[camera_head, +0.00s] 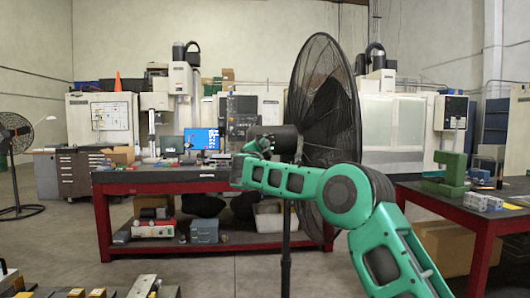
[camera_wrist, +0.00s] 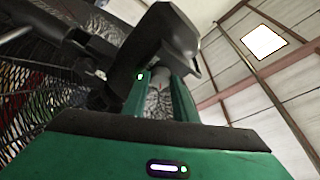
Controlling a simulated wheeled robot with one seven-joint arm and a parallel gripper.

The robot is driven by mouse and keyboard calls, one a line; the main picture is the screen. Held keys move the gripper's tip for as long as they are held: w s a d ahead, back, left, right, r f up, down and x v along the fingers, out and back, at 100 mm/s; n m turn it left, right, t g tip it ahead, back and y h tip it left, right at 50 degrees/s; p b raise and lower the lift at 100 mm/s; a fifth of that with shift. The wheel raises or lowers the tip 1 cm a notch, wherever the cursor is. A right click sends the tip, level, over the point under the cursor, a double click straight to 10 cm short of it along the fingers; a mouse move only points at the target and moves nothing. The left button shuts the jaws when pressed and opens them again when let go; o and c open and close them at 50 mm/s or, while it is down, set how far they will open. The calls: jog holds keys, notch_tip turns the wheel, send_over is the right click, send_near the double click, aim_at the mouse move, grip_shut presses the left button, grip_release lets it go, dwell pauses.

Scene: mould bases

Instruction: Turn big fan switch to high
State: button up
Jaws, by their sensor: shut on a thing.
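The big fan (camera_head: 325,95) stands in the middle of the head view, with a round black wire grille, a dark motor housing (camera_head: 283,139) and a thin black pole. My green gripper (camera_head: 260,143) is at the rear of the motor housing. In the wrist view the grille (camera_wrist: 38,70) fills the left side. My gripper (camera_wrist: 160,84) has its green fingers around a small grey knob-like part, which looks like the fan switch (camera_wrist: 158,82), just below a dark rounded body. The switch's setting cannot be read, and in the head view my gripper hides it.
A red-framed bench (camera_head: 180,186) with boxes beneath stands behind the fan. A red table (camera_head: 478,215) with a green block (camera_head: 447,175) is at right. A smaller fan (camera_head: 14,135) stands at far left. Machines line the back wall. Floor between bench and fan pole looks clear.

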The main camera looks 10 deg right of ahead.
jog(key=m, duration=0.2)
jog(key=m+g+h, duration=0.1)
jog(key=m, duration=0.1)
jog(key=shift+r+g, duration=0.15)
jog(key=shift+g, duration=0.15)
jog(key=shift+a+r+m+g, duration=0.1)
jog(key=shift+m+g, duration=0.35)
jog(key=shift+m, duration=0.8)
jog(key=shift+r+m+g, duration=0.1)
jog(key=shift+m+g, duration=0.35)
jog(key=shift+m, duration=0.8)
jog(key=o, duration=1)
jog(key=shift+w, duration=0.15)
jog(key=shift+o, duration=0.2)
jog(key=v, duration=1)
jog(key=shift+s+a, duration=0.15)
jog(key=shift+s, duration=0.2)
